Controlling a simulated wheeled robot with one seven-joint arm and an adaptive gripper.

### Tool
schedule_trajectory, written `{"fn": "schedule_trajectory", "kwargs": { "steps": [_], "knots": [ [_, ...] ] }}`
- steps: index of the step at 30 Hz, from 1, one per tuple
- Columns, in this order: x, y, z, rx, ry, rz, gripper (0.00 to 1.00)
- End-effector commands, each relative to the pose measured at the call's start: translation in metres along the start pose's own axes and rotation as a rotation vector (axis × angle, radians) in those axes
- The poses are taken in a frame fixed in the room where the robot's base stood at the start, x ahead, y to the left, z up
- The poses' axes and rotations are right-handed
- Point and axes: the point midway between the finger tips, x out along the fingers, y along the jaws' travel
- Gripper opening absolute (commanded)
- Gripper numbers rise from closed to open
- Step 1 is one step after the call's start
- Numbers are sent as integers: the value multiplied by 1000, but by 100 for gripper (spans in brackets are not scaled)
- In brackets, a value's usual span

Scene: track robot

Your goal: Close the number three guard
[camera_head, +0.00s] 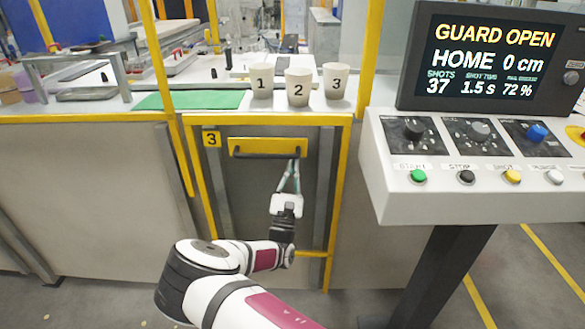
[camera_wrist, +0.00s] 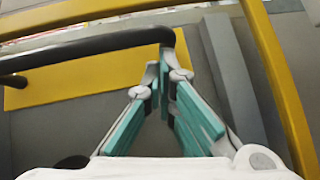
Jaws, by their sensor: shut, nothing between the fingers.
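The number three guard (camera_head: 262,190) is a grey panel in a yellow frame, with a yellow sign reading 3 (camera_head: 211,139) at its upper left. A yellow plate with a black bar handle (camera_head: 262,155) crosses its top. The handle also shows in the wrist view (camera_wrist: 85,48), bending at its right end. My gripper (camera_head: 296,162) is shut and empty, its fingertips at the handle's right end. In the wrist view my gripper (camera_wrist: 163,65) overlaps that end; I cannot tell whether it touches. The display (camera_head: 490,55) reads GUARD OPEN, HOME 0 cm.
Cups numbered 1 (camera_head: 261,80), 2 (camera_head: 298,87) and 3 (camera_head: 335,80) stand on the counter above the guard. A button console (camera_head: 470,205) stands close on the right. A yellow post (camera_head: 160,80) rises at left. Grey floor is free at lower left.

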Motion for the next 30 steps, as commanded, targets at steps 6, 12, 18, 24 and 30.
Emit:
{"fn": "schedule_trajectory", "kwargs": {
  "steps": [6, 12, 18, 24, 30],
  "knots": [
    [30, 9, 34, 1, -7, 1, 0],
    [72, 21, 78, 1, -8, 1, 0],
    [119, 34, 126, 1, -10, 0, 0],
    [167, 48, 175, 2, -10, 1, 0],
    [216, 62, 225, 2, -10, 1, 0]
  ]
}}
